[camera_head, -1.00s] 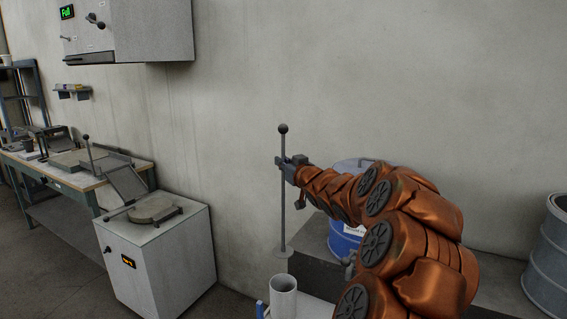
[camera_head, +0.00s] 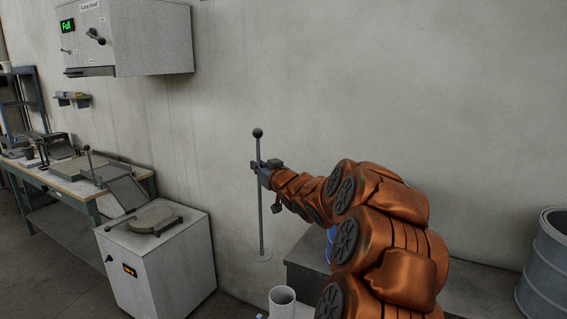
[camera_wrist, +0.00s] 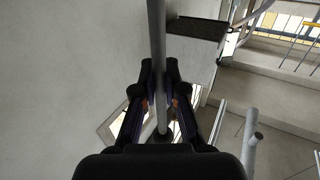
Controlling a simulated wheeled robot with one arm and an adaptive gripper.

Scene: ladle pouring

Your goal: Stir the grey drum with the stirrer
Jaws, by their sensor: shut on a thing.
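The stirrer (camera_head: 260,215) is a thin grey rod with a dark ball on top and a flat disc at its lower end. It hangs upright in front of the wall. My gripper (camera_head: 260,166) is shut on the rod a little below the ball. In the wrist view the rod (camera_wrist: 157,40) runs between the two fingers of my gripper (camera_wrist: 158,92). The grey drum (camera_head: 546,270) is at the right edge in the head view, partly cut off, with its rim showing. The stirrer is well to the left of it.
A blue drum (camera_head: 330,240) is mostly hidden behind my arm, by a dark block (camera_head: 305,257). A white cylinder (camera_head: 282,303) stands at the bottom. A white cabinet (camera_head: 165,275) and a workbench (camera_head: 50,180) are at left. A wall box (camera_head: 150,40) hangs above.

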